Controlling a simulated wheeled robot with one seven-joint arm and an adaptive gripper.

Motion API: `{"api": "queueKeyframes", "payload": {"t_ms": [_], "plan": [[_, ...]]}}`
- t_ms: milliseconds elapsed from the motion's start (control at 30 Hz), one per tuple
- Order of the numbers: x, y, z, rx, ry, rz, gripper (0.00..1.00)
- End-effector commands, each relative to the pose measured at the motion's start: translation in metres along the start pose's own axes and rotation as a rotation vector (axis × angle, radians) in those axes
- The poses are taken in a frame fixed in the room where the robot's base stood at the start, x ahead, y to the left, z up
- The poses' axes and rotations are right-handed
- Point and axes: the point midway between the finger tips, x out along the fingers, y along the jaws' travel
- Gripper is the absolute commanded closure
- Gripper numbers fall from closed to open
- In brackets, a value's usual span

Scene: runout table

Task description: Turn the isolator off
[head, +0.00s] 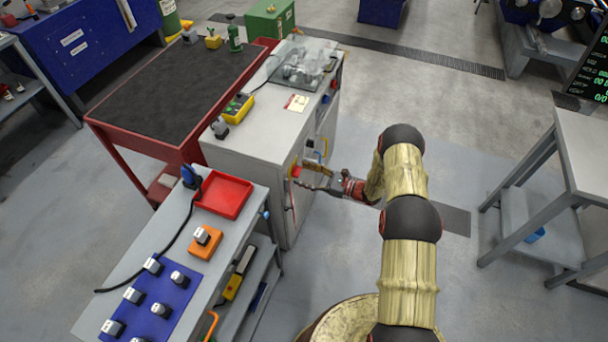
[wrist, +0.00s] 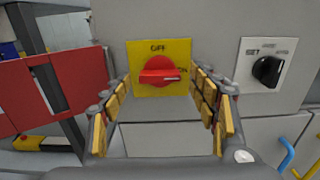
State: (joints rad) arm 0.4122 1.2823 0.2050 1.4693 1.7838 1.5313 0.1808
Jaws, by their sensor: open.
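The isolator (wrist: 160,70) shows in the wrist view as a red rotary handle on a yellow plate marked OFF at the top and ON at the right. Its handle lies level, with the white mark at its right end towards ON. My gripper (wrist: 162,95) is open, with one finger on each side of the handle and the handle seen between them. I cannot tell whether the fingers touch it. In the head view my gripper (head: 308,178) is at the front of the grey cabinet (head: 265,175), where the isolator is mostly hidden.
A black rotary switch (wrist: 267,70) on a white plate sits right of the isolator. A blue hooked handle (wrist: 287,155) is below it. A bench with a red tray (head: 224,193) stands near the cabinet. Open floor (head: 350,235) lies right of the cabinet.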

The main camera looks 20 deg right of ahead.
Motion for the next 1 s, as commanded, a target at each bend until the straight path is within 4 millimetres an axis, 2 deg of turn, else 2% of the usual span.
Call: {"api": "queueKeyframes", "payload": {"t_ms": [267, 1000], "plan": [[0.0022, 0.0001, 0.0002, 0.0, 0.0, 0.0, 0.4], [0.002, 0.0001, 0.0003, 0.0, 0.0, 0.001, 0.81]]}}
